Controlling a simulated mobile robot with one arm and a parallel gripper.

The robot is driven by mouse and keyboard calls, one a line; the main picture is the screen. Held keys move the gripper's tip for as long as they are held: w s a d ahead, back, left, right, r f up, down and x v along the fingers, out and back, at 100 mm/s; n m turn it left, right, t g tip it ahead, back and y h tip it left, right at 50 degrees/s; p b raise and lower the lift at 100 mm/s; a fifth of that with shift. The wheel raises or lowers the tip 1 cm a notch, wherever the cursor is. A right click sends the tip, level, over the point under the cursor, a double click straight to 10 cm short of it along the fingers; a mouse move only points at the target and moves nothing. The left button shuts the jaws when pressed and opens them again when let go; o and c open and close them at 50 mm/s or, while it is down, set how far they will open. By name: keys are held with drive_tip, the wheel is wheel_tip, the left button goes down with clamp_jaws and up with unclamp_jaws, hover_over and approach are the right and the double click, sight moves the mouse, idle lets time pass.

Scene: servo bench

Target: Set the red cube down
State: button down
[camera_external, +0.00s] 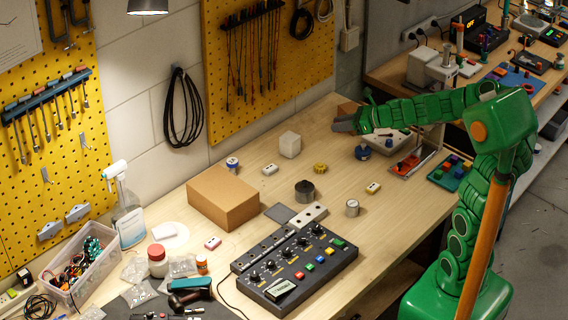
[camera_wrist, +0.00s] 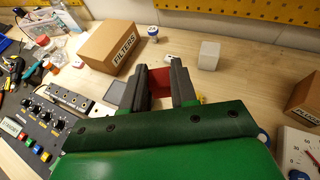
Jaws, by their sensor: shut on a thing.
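My gripper (camera_wrist: 160,72) is shut on the red cube (camera_wrist: 161,82), which shows as a dark red face between the two dark fingers in the wrist view. In the external view, my gripper (camera_external: 343,123) reaches left over the back right part of the wooden bench. There the cube cannot be made out, as the fingers and arm hide it. Whether the cube touches the bench top cannot be told.
A cardboard box (camera_external: 223,197), a pale block (camera_external: 289,145), a dark cylinder (camera_external: 304,191) and a yellow part (camera_external: 320,168) stand left of my gripper. A control panel (camera_external: 297,268) lies at the front. Bare bench (camera_external: 400,195) shows at the front right.

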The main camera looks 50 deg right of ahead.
drive_tip(key=s+a+r+n+g+y, duration=0.1)
drive_tip(key=s+a+n+g+y, duration=0.1)
drive_tip(key=s+a+n+y, duration=0.1)
drive_tip(key=shift+s+a+r+n+g, duration=0.2)
drive_tip(key=shift+s+a+n+g, duration=0.15)
drive_tip(key=shift+s+a, duration=0.6)
wheel_tip(320, 180, down, 11)
drive_tip(key=w+f, duration=0.2)
drive_tip(key=w, duration=0.2)
drive_tip(key=w+f, duration=0.3)
drive_tip(key=w, duration=0.1)
drive_tip(key=w+f, duration=0.3)
drive_tip(key=w, duration=0.1)
drive_tip(key=shift+w+a, duration=0.2)
drive_tip(key=shift+w, duration=0.15)
drive_tip(key=shift+w+a+f, duration=0.1)
drive_tip(key=shift+w+f, duration=0.65)
drive_tip(key=shift+f, duration=1.7)
drive_tip(key=shift+f, duration=0.15)
